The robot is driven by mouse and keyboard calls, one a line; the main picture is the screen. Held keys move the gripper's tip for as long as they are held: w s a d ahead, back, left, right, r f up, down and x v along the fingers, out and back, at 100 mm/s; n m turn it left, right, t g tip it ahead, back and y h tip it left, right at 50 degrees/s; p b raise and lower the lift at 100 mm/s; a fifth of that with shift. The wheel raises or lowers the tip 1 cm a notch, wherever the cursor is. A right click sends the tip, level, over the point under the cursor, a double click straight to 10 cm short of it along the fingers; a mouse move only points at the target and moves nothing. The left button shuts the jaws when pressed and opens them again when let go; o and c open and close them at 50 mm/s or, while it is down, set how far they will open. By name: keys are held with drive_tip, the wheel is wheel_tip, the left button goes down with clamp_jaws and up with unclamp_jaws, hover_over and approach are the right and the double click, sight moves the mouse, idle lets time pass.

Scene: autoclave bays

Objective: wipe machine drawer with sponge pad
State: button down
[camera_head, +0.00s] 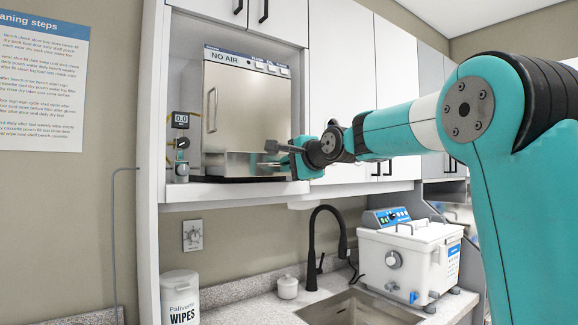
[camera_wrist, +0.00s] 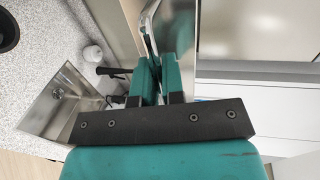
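The machine (camera_head: 246,110), marked "NO AIR", stands in the cabinet niche with its pale door shut. A shiny metal drawer (camera_head: 228,163) shows at its foot, below the door. My gripper (camera_head: 280,150) is at the right end of the drawer, in front of the machine. In the wrist view my teal fingers (camera_wrist: 162,76) stand close together beside a shiny metal edge. A small dark grey piece (camera_head: 271,146) shows at the gripper's tip; I cannot tell whether it is the sponge pad or a fingertip. No sponge pad is clearly visible in the wrist view.
A gauge (camera_head: 181,121) and small fittings stand left of the machine. Below the niche are a sink (camera_head: 358,308), a black faucet (camera_head: 318,240), a small white jar (camera_head: 288,287), a wipes tub (camera_head: 180,298) and a white bath unit (camera_head: 410,258). The niche's right wall is close to my gripper.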

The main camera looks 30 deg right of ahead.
drive_tip(key=shift+s, duration=0.1)
drive_tip(key=shift+b+v, duration=0.45)
drive_tip(key=shift+v, duration=0.45)
drive_tip(key=c, duration=1.3)
unclamp_jaws()
drive_tip(key=shift+f, duration=0.2)
drive_tip(key=b+v, duration=0.3)
drive_tip(key=v, duration=1.4)
drive_tip(key=shift+s+b, duration=0.15)
drive_tip(key=shift+b, duration=0.2)
